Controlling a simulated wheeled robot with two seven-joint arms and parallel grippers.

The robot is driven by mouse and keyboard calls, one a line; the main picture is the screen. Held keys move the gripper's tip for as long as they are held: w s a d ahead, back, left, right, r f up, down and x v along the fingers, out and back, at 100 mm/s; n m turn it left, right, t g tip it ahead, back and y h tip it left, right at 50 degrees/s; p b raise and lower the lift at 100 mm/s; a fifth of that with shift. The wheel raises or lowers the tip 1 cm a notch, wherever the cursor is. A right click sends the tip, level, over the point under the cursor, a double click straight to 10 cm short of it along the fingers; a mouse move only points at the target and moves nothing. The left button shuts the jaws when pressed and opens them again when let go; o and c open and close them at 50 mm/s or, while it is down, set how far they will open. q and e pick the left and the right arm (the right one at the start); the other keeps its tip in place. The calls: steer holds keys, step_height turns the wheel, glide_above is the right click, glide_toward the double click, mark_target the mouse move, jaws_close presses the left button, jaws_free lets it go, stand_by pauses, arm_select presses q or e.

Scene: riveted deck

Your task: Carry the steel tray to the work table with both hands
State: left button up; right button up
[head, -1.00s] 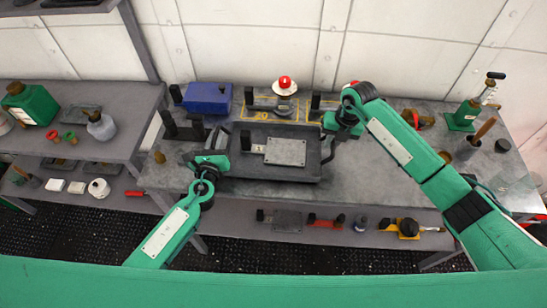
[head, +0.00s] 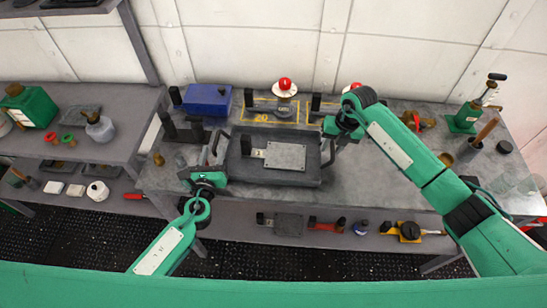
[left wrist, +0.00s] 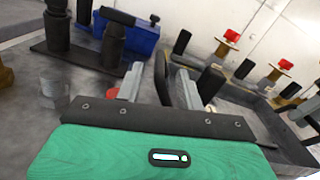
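The dark steel tray (head: 240,176) lies on the grey bench in the head view, with a curved handle at its left and right ends. A grey plate (head: 285,156) with a dark upright piece lies in it. My left gripper (head: 209,160) is open at the tray's left end. In the left wrist view its two fingers (left wrist: 158,88) stand apart, with the dark handle (left wrist: 163,78) between them, closer to the right finger. The tray wall (left wrist: 265,125) shows at right. My right gripper (head: 332,130) is at the tray's right handle; its fingers are too hidden to judge.
A blue box (head: 208,99) and a red-topped lamp (head: 285,88) stand behind the tray. Dark posts (head: 180,130) stand left of it. A green press (head: 465,115) is at the far right. The bench (head: 385,165) right of the tray is mostly clear.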

arm_select(q)
steer(key=s, duration=0.7)
steer(key=shift+a, duration=0.25)
steer(key=shift+s, duration=0.45)
arm_select(e)
steer(key=shift+r, duration=0.15)
step_height(320, 180, up, 12)
steer(key=d, duration=0.2)
steer(key=shift+f, duration=0.25)
steer(key=shift+s, duration=0.1)
